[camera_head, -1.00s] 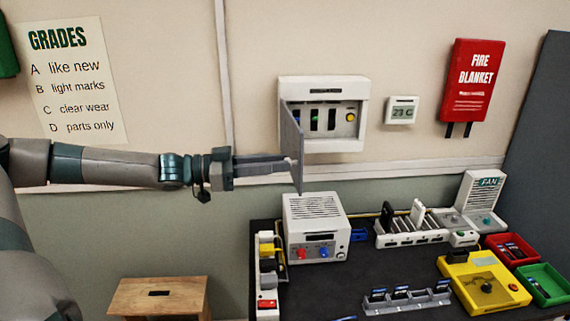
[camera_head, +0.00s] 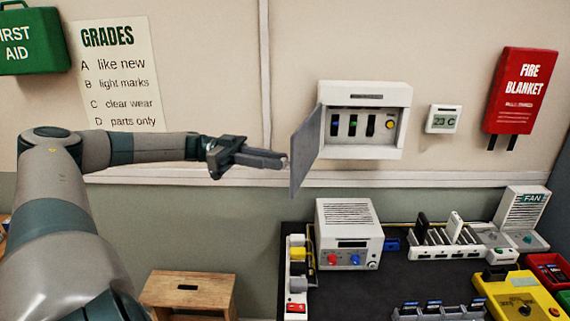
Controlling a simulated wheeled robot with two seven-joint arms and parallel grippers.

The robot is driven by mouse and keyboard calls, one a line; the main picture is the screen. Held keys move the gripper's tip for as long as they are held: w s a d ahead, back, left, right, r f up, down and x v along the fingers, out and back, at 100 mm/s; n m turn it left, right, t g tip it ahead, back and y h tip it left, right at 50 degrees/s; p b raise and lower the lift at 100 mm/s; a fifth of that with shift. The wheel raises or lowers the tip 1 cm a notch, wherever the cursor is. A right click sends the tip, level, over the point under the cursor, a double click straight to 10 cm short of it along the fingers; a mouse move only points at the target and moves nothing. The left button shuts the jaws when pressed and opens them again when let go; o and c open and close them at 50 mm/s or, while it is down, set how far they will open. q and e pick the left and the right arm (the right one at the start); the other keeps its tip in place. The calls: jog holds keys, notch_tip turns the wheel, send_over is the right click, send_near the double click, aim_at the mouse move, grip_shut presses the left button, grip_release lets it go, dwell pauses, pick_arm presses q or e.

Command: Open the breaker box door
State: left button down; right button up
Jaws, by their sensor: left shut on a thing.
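The white breaker box (camera_head: 405,97) is on the wall at centre right in the head view. Its grey door (camera_head: 308,155) stands open, swung out on its left side. Inside the box, several dark switches and a yellow round button (camera_head: 390,125) are exposed. My left gripper (camera_head: 284,161) reaches in from the left, its fingers level and closed at the door's outer edge. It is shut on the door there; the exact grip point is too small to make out. My right gripper is not in view.
Below the box, a dark table (camera_head: 350,290) holds a white unit with red and blue knobs (camera_head: 349,240), a rack (camera_head: 445,250), a yellow box (camera_head: 510,290) and trays. A wooden stool (camera_head: 190,289) stands lower left. A thermostat (camera_head: 443,119) and red fire blanket case (camera_head: 520,90) are right of the box.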

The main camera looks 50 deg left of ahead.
pick_arm(q)
jog(key=shift+s+a, duration=0.1)
jog(key=shift+a, duration=0.1)
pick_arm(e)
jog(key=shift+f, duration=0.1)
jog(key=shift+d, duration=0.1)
pick_arm(q)
jog(key=c, duration=1.6)
grip_release()
jog(key=shift+a, duration=0.1)
pick_arm(e)
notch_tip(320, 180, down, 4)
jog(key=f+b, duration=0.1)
jog(key=b, duration=0.4)
pick_arm(q)
jog(key=shift+b+v, duration=0.8)
jog(key=shift+v, duration=7.85)
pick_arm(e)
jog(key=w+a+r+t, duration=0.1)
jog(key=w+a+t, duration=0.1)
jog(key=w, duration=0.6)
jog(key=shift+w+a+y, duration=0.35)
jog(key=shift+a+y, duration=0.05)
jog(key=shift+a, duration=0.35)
